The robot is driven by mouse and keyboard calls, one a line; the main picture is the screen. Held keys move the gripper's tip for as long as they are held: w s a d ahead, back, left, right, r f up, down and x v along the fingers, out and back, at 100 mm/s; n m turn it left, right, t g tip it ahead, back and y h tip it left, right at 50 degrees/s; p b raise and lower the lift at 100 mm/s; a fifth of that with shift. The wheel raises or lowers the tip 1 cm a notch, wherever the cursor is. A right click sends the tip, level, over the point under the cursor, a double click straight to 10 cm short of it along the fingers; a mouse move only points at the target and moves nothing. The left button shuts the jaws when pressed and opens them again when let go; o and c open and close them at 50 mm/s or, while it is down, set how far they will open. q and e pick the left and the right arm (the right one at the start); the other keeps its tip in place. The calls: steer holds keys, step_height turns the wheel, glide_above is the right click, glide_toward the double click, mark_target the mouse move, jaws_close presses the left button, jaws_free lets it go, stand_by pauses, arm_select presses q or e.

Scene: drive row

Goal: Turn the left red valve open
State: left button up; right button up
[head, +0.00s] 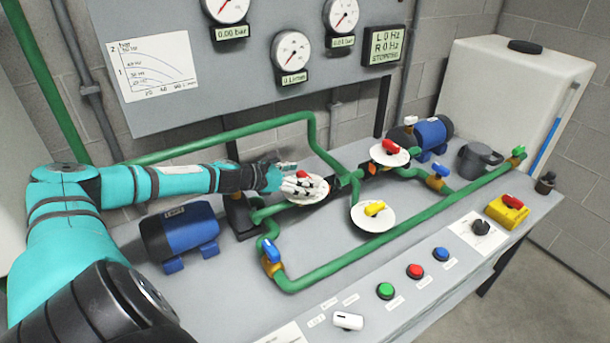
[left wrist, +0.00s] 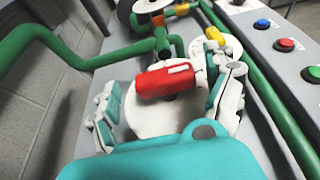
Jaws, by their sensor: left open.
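The left red valve has a red handle (left wrist: 166,81) on a round white disc (head: 312,193), on the green piping near the middle of the bench. My left gripper (head: 297,182) reaches in from the left and is over this disc. In the left wrist view my left gripper (left wrist: 168,100) is open, with one finger on each side of the red handle. A gap shows between the handle and each finger. In the head view the fingers partly cover the handle. My right gripper is not in view.
Green pipes (head: 375,247) run across the bench. A second red valve (head: 391,147) and a yellow valve (head: 374,208) stand to the right. A blue pump motor (head: 180,232) sits below my left forearm. Buttons, including a red one (head: 415,271), line the front panel.

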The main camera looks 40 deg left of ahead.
arm_select(q)
steer(key=shift+w+d+f, duration=0.2)
steer(key=shift+w+d, duration=0.15)
steer(key=shift+w, duration=0.2)
steer(key=shift+c, duration=0.2)
steer(key=c, duration=1.1)
